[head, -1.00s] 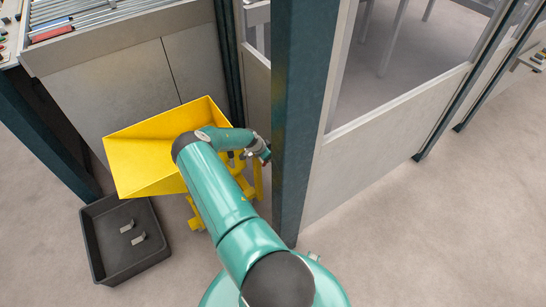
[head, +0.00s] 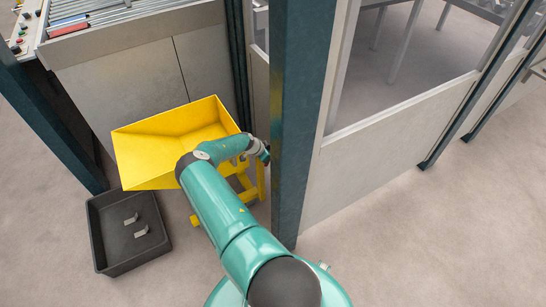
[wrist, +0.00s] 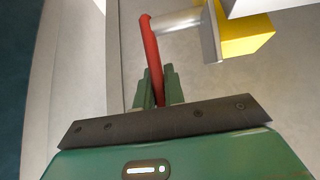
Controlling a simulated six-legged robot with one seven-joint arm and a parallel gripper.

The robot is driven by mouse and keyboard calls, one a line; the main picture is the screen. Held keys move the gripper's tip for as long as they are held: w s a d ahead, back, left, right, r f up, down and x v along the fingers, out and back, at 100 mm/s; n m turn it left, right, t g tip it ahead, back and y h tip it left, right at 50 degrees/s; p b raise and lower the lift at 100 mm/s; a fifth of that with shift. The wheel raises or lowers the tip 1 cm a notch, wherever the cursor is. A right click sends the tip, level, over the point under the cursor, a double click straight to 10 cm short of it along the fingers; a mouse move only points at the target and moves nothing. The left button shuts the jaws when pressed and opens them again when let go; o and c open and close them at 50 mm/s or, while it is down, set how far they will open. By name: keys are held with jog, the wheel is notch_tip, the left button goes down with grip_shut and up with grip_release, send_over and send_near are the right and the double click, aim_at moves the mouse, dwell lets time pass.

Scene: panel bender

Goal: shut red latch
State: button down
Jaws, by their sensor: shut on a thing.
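The red latch (wrist: 151,52) shows in the wrist view as a curved red handle joined at its upper end to a grey metal shaft (wrist: 178,22). My gripper (wrist: 158,92) is shut on the lower part of the red handle, with a green finger on each side of it. In the head view my gripper (head: 264,156) is beside the dark teal post, and the red latch cannot be made out there. A grey plate and a yellow block (wrist: 246,34) sit at the right end of the shaft.
A yellow tilted bin (head: 150,158) on a yellow stand is left of my arm. A dark tray (head: 108,250) with two small grey parts lies on the floor. The teal post (head: 302,110) and a windowed panel (head: 385,160) stand close on the right. Floor at right is clear.

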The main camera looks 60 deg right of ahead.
jog(key=c, duration=1.5)
grip_release()
jog(key=shift+r, duration=0.25)
jog(key=r, duration=0.3)
jog(key=shift+a+r, duration=0.2)
jog(key=s+a+r, duration=0.2)
jog(key=a+r, duration=0.1)
jog(key=s+a+r, duration=0.3)
jog(key=a, duration=0.1)
jog(key=s+a+r, duration=0.3)
jog(key=a, duration=0.1)
jog(key=shift+s+r, duration=0.1)
jog(key=shift+s, duration=0.1)
